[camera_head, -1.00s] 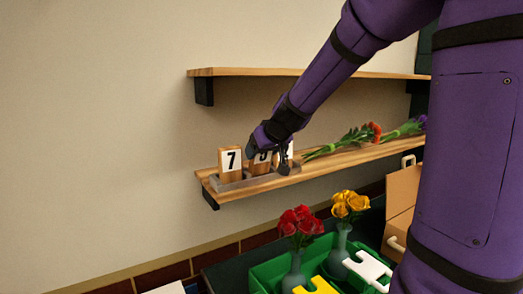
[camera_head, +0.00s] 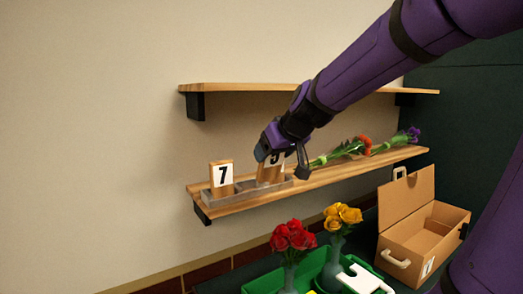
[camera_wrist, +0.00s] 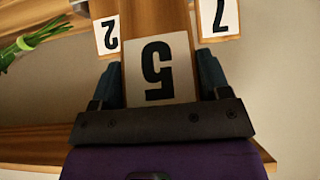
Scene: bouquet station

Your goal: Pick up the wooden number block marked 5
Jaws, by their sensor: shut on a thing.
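The wooden block marked 5 (camera_head: 269,172) is at the grey rack (camera_head: 247,190) on the lower shelf, partly covered by my gripper (camera_head: 284,164) in the head view. In the wrist view the 5 label (camera_wrist: 158,70) fills the space between the fingers of my gripper (camera_wrist: 161,82), which is shut on this block. I cannot tell whether its base is clear of the rack. The block marked 7 (camera_head: 221,176) stands in the rack to the left. The block marked 2 (camera_wrist: 107,37) shows beside the 5 in the wrist view and is hidden in the head view.
Flowers with green stems (camera_head: 342,152) lie on the lower shelf (camera_head: 345,172), right of the rack. An upper shelf (camera_head: 235,87) runs above. Below stand red flowers (camera_head: 292,238), yellow flowers (camera_head: 341,214), a green tray (camera_head: 258,285) and an open cardboard box (camera_head: 408,225).

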